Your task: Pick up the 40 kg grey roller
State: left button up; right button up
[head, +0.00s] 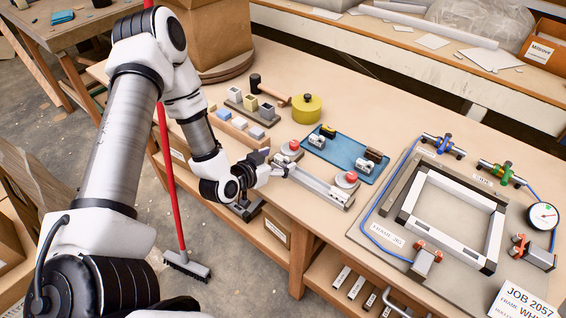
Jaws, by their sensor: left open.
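The blue tray (341,158) lies on the bench and holds several small roller-like pieces. One silver-grey piece (317,140) is at its left side and another silver-grey piece (364,163) is near its right side. A yellow-and-black piece (327,131) and a brown-and-black piece (374,155) lie beside them. I cannot read any weight marking, so I cannot tell which is the 40 kg grey roller. My left gripper (280,170) is open, at the bench's front edge, left of the tray and close to a grey bar fixture. My right gripper is out of view.
The grey bar fixture (322,184) has red-topped round ends. A square frame (452,218) with clamps and a gauge (543,214) fills the right. Bench between tray and canister is clear.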

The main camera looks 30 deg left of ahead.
pick_arm(q)
jog(key=c, duration=1.2)
jog(key=shift+c, duration=0.2)
